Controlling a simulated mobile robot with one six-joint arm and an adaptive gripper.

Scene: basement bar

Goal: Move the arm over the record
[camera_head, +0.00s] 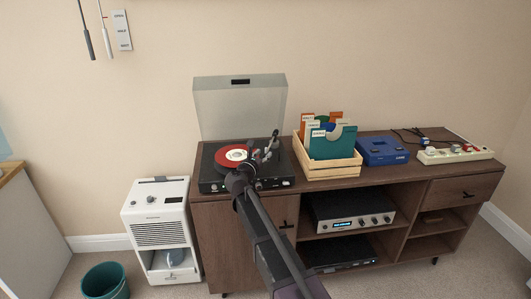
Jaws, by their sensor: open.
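The turntable (219,184) stands on the left end of the wooden sideboard with its clear lid raised. A red record with a pale label (231,156) lies on its platter. The turntable's arm (274,141) is at the right side of the deck, apart from the record's middle. My gripper (259,157) is open, over the deck between the record and the turntable's arm. My gripper and wrist hide part of the record's right and front edge. I cannot tell whether my fingers touch the turntable's arm.
A wooden crate of record sleeves (327,171) stands close to the right of the turntable. The raised lid (241,105) stands behind the deck. A white appliance (158,213) is on the floor at left.

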